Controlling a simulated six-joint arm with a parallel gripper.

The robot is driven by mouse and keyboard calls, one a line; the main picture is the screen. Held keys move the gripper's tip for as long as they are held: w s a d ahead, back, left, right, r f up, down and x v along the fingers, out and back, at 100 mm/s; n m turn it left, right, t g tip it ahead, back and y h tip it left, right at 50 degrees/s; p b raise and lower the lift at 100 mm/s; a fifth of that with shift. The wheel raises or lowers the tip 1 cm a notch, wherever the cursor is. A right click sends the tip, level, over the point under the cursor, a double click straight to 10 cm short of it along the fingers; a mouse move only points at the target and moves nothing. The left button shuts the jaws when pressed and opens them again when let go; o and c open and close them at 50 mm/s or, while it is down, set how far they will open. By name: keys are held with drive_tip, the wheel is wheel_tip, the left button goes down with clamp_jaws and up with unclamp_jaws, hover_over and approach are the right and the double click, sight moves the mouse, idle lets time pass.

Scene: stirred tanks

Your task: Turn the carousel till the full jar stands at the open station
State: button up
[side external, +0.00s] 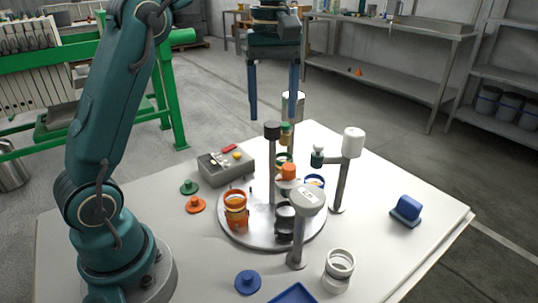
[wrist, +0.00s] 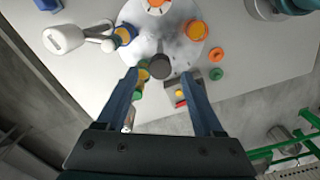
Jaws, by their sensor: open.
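In the wrist view the orange jar (wrist: 196,31) shows yellow-orange contents; I cannot tell fill levels surely. No head covers it. My gripper (side external: 273,105) is open and empty, high above the back of the carousel.
A black-capped post (side external: 272,131) rises below my gripper. White-headed posts stand right (side external: 353,143) and front (side external: 308,201). A control box (side external: 226,166), loose green (side external: 189,187), orange (side external: 195,204) and blue (side external: 248,282) lids, a white jar (side external: 339,266) and a blue block (side external: 407,210) surround the carousel.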

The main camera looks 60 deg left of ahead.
sight(273, 124)
drive_tip(key=shift+f, duration=1.55)
clamp_jaws()
idle(0.5)
